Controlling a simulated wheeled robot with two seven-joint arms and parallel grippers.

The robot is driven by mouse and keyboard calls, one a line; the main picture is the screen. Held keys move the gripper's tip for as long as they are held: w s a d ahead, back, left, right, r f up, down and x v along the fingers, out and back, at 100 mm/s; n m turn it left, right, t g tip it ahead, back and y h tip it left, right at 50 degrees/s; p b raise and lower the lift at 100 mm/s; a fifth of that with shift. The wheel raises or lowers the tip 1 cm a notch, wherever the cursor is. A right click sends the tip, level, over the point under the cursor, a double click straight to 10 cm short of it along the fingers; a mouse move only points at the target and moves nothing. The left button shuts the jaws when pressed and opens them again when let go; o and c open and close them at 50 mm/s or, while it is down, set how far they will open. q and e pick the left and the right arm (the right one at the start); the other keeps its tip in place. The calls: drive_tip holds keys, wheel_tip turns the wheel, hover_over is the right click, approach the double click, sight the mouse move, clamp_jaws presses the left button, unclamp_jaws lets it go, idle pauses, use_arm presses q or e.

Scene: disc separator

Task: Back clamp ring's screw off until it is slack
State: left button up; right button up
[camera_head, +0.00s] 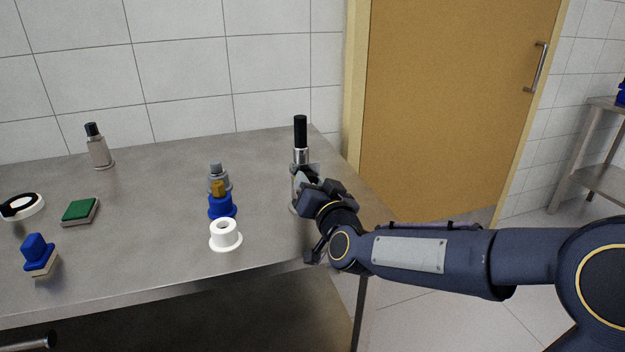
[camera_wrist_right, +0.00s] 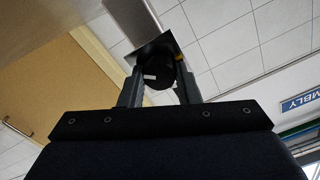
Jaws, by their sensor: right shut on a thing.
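A slim upright steel device with a black top (camera_head: 300,132) stands near the right end of the table. My right gripper (camera_head: 306,178) is at its lower body, coming in from the right, and hides part of it. In the right wrist view, the two fingers of my right gripper (camera_wrist_right: 160,84) are shut on a dark round knob (camera_wrist_right: 157,72) with small white marks, which appears to be the clamp ring's screw. The clamp ring itself cannot be made out clearly behind the gripper. How tight the screw is cannot be told. My left gripper is not in view.
Left of the device stand a white collar (camera_head: 225,236), a blue piece with a brown top (camera_head: 221,205) and a grey fitting (camera_head: 217,180). Further left are a grey bottle (camera_head: 99,152), a green pad (camera_head: 80,211) and a blue-handled block (camera_head: 39,255).

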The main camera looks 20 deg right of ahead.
drive_tip(key=n+p, duration=0.1)
drive_tip(key=n, duration=0.4)
drive_tip(key=shift+n+p, duration=0.3)
idle(0.4)
drive_tip(key=o, duration=1)
drive_tip(key=s, duration=0.7)
drive_tip(key=shift+s+d, duration=0.15)
drive_tip(key=shift+s, duration=0.25)
